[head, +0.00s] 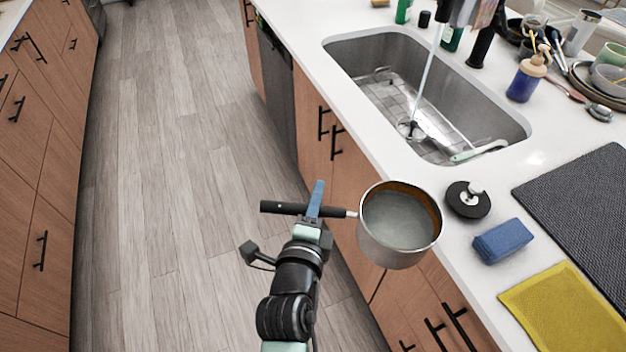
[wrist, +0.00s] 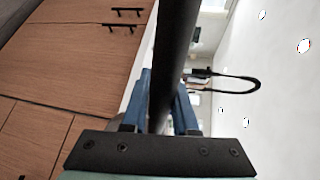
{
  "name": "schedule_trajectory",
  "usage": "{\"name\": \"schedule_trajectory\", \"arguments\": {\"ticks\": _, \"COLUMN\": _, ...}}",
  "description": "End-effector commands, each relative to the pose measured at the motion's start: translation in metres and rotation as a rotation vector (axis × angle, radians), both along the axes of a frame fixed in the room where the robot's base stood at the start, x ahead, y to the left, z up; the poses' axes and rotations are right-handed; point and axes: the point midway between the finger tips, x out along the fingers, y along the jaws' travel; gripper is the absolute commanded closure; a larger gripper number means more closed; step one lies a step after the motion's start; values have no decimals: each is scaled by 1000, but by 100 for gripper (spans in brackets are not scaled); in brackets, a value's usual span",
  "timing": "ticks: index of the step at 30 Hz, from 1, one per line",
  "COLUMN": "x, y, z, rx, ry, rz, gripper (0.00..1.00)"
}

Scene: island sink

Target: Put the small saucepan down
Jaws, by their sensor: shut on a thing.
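The small saucepan (head: 395,250) is a metal pot with a dark handle, upright in the head view, with its inside visible and a brownish patch along the inner rim. My gripper (head: 316,205) is shut on its handle (head: 283,208). The pot appears in front of the island counter's edge, over the cabinet fronts; its exact height against the counter I cannot tell. In the wrist view the dark handle (wrist: 172,65) passes between the blue fingers of my gripper (wrist: 160,105); the pot body is hidden there.
The white counter (head: 455,262) holds a black round lid-like object (head: 467,200), a blue sponge (head: 503,241), a yellow cloth (head: 563,312) and a dark mat (head: 585,215). The sink (head: 375,60) has running water and a brush. Dishes crowd the far right. The floor (head: 165,180) is clear.

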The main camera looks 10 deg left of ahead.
Motion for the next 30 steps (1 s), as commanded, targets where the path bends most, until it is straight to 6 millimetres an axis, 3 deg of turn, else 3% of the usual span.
{"name": "schedule_trajectory", "arguments": {"ticks": 17, "x": -112, "y": -64, "z": -116, "rx": -3, "ry": 2, "rz": -32, "gripper": 100}}
{"name": "schedule_trajectory", "arguments": {"ticks": 27, "x": -144, "y": -81, "z": -150, "rx": -3, "ry": -2, "rz": -37, "gripper": 100}}
{"name": "schedule_trajectory", "arguments": {"ticks": 30, "x": -145, "y": -83, "z": -150, "rx": -4, "ry": -7, "rz": -39, "gripper": 100}}
